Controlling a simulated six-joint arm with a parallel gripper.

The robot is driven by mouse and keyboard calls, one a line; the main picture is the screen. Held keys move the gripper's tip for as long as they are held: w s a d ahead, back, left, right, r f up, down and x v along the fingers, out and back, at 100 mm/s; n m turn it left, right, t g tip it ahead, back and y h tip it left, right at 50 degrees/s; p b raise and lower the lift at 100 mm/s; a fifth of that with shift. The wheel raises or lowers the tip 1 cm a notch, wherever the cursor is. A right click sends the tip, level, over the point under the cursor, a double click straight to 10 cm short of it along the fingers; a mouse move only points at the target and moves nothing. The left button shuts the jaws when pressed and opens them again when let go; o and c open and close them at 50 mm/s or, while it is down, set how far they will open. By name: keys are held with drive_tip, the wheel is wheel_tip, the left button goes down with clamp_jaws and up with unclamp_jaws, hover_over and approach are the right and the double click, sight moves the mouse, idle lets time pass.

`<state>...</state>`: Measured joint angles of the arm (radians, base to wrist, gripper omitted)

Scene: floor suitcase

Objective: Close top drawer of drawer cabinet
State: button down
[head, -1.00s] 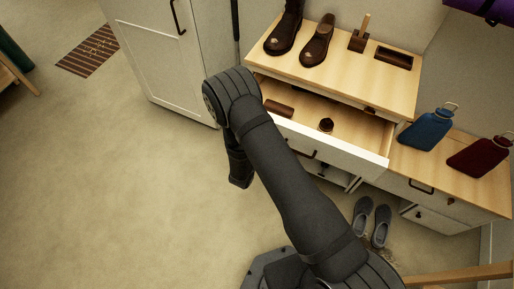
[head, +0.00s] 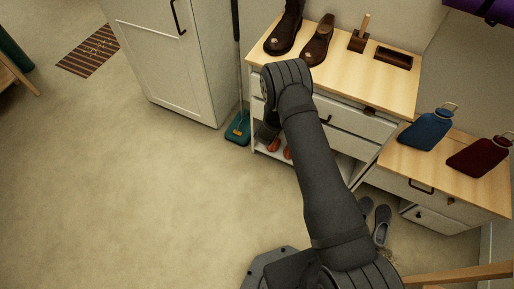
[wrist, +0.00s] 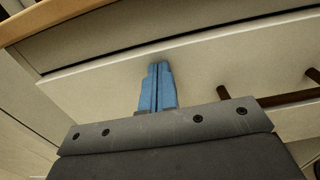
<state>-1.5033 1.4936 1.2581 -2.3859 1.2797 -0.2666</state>
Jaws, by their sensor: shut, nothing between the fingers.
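The drawer cabinet (head: 345,77) stands against the back wall with a pale wooden top. Its top drawer (head: 358,122) now sits in under the top, with no open inside showing. In the wrist view the white drawer front (wrist: 200,70) fills the middle, with a dark line along its upper edge; I cannot tell if it is fully flush. My gripper (wrist: 157,68) is shut and empty, its blue fingertips at the drawer front, left of the brown handle (wrist: 250,100). In the head view my arm hides the fingers and the left part of the front.
Brown boots (head: 285,30), a brush (head: 359,35) and a dark tray (head: 393,57) sit on the cabinet top. A lower side cabinet (head: 440,184) holds blue (head: 428,130) and red bottles (head: 478,157). Grey shoes (head: 381,225) lie in front.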

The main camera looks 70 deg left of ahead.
drive_tip(key=shift+w+a+r, duration=0.2)
drive_tip(key=shift+w, duration=0.15)
drive_tip(key=shift+s, duration=0.1)
drive_tip(key=v, duration=1.4)
drive_tip(key=shift+s+d, duration=0.2)
drive_tip(key=shift+s, duration=0.05)
drive_tip(key=shift+f, duration=0.15)
drive_tip(key=x, duration=1.4)
drive_tip(key=c, duration=2.1)
unclamp_jaws()
